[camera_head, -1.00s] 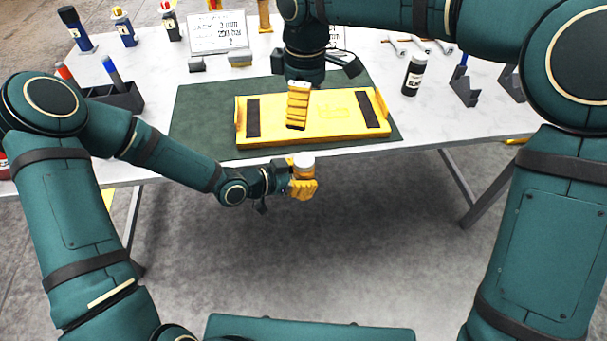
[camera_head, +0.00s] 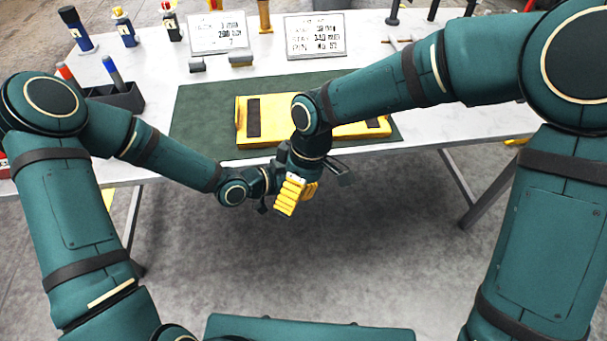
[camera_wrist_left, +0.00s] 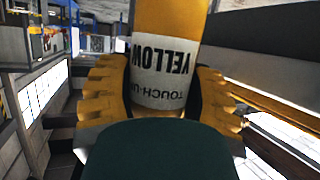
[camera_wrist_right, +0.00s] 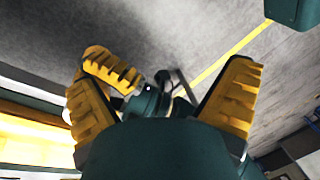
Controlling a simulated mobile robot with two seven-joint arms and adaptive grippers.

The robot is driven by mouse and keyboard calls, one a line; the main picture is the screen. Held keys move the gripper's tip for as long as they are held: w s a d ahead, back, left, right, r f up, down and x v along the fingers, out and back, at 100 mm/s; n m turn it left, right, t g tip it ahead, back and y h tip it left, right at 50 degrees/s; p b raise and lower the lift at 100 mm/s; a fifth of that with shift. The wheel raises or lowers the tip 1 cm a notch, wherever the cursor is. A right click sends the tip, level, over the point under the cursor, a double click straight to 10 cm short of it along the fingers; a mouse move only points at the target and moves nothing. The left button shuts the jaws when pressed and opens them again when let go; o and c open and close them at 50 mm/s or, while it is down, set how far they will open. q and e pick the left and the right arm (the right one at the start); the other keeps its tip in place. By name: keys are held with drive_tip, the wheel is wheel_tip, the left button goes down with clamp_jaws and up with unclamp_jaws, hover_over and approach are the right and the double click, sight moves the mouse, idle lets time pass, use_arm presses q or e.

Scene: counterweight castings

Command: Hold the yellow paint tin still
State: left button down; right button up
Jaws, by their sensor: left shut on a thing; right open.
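The yellow paint tin (camera_wrist_left: 165,75) fills the middle of the left wrist view, with a pale label reading "YELLOW" and "TOUCH-UP" upside down. My left gripper (camera_wrist_left: 160,95) is shut on it, one yellow finger on each side. In the head view my left gripper (camera_head: 311,190) is in front of the table edge, mostly covered by my right gripper (camera_head: 289,195), and the tin is hidden there. My right gripper is open and close to the left one. In the right wrist view, part of the left gripper (camera_wrist_right: 110,68) shows between the right fingers.
A yellow casting (camera_head: 275,110) with black strips lies on a green mat (camera_head: 195,115) on the table. My right forearm crosses over its right half. A dark pen holder (camera_head: 122,98), two printed signs (camera_head: 218,34) and several bottles stand on the table. Open floor lies below the grippers.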

use_arm(q)
drive_tip(key=shift+w, duration=0.1)
use_arm(e)
drive_tip(key=s+d+f+m+t+y, duration=0.1)
drive_tip(key=s+d+f+m, duration=0.2)
drive_tip(key=d+f+m, duration=0.4)
drive_tip(key=s+d+f+m+t+y, duration=0.1)
drive_tip(key=d+f+m, duration=0.6)
drive_tip(key=f, duration=0.7)
drive_tip(key=shift+s+m+t, duration=0.6)
drive_tip(key=shift+s+t, duration=0.2)
drive_tip(key=shift+s, duration=0.2)
